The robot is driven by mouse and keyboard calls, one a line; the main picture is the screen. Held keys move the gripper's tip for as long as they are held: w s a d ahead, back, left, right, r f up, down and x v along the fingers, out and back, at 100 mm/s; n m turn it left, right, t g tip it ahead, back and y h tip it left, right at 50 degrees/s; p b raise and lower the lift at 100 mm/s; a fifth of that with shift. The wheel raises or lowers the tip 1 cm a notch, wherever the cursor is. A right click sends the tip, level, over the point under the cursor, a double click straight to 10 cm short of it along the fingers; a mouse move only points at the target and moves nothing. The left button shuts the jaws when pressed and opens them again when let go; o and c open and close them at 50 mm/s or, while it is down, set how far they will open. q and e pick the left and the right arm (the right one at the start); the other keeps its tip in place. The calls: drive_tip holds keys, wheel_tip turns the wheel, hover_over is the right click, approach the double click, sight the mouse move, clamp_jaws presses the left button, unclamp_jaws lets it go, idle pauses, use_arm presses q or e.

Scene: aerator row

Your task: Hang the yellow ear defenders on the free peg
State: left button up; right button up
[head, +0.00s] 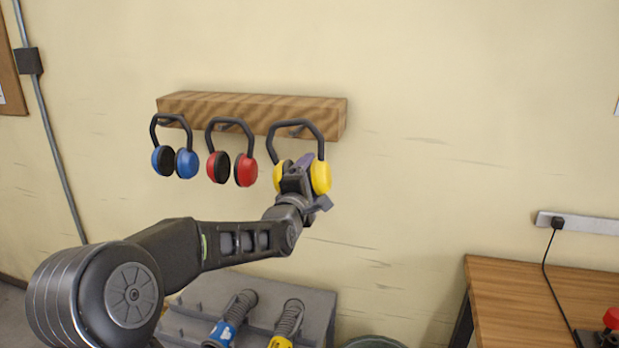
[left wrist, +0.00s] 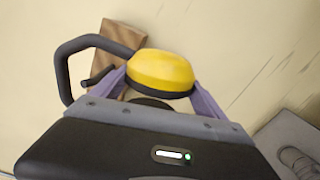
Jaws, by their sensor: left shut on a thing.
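The yellow ear defenders (head: 321,177) are up at the right end of the wooden peg rail (head: 250,108). Their black headband loops around the right peg (head: 297,130); I cannot tell whether it rests on the peg. My left gripper (head: 303,165) is shut on the yellow ear defenders, and partly hides them. In the left wrist view a yellow cup (left wrist: 160,70) sits between the purple fingers (left wrist: 160,95), with the headband to its left and the peg end (left wrist: 98,77) inside the loop. My right gripper is not in view.
Blue ear defenders (head: 187,163) and red ear defenders (head: 246,170) hang on the rail to the left. Below is a grey stand (head: 188,318) with blue and yellow hose-like tools. A wooden bench (head: 540,295) stands at right.

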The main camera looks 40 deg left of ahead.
use_arm(q)
drive_tip(key=shift+p+x, duration=1.45)
drive_tip(key=shift+x, duration=0.3)
drive_tip(key=shift+w+f+b, duration=0.15)
drive_tip(key=shift+f+b, duration=0.25)
drive_tip(key=shift+b, duration=0.15)
drive_tip(key=shift+w+a+f+b, duration=0.2)
drive_tip(key=shift+w+f+b, duration=0.15)
drive_tip(key=shift+b, duration=0.25)
drive_tip(key=shift+w+b, duration=0.1)
drive_tip(key=shift+b, duration=0.45)
drive_tip(key=o, duration=1.5)
drive_tip(key=shift+f, duration=0.1)
